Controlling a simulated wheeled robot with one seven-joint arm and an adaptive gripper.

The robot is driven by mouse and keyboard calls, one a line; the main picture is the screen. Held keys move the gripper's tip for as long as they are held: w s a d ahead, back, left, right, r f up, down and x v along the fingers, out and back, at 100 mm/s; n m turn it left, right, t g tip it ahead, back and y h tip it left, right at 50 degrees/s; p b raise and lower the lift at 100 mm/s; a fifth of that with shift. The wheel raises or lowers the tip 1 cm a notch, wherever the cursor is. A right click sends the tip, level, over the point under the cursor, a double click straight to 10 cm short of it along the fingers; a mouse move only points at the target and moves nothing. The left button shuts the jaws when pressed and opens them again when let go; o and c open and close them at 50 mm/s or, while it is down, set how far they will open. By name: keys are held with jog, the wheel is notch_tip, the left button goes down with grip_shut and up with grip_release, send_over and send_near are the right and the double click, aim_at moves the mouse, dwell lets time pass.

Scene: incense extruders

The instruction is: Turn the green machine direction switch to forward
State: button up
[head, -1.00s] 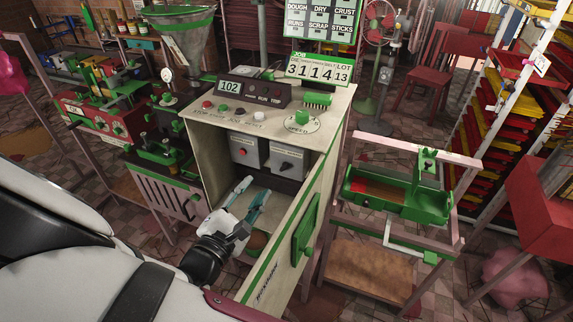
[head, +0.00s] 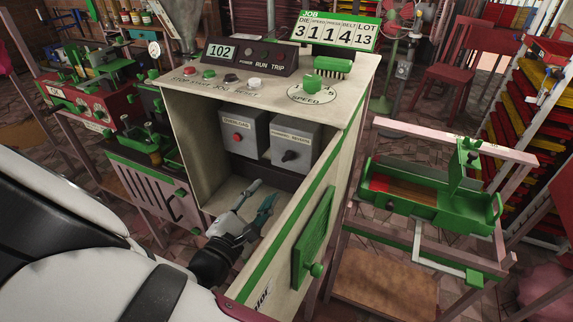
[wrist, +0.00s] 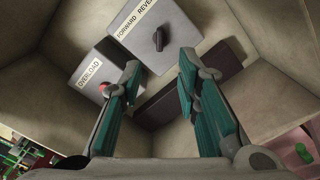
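The direction switch is a black knob (head: 290,156) on a grey box (head: 304,133) labelled forward and reverse, inside the open-fronted cream cabinet with green trim (head: 338,160). In the wrist view the knob (wrist: 158,39) stands out from its box face, beyond and between my fingertips. I cannot tell clearly which label it points to. My gripper (head: 262,195) is inside the cabinet opening, lower than the switch box and apart from it. In the wrist view my gripper (wrist: 158,64) is open and empty, its teal fingers well apart.
A grey overload box (head: 244,132) with a red button (head: 237,137) stands left of the switch box. Cabinet walls close in on both sides. Buttons and a green speed knob (head: 312,83) sit on the top panel. A green-framed stand (head: 420,200) is at right.

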aim_at(288, 159)
jog(key=b+x, duration=0.1)
jog(key=x, duration=1.2)
jog(key=shift+w, duration=0.1)
grip_shut()
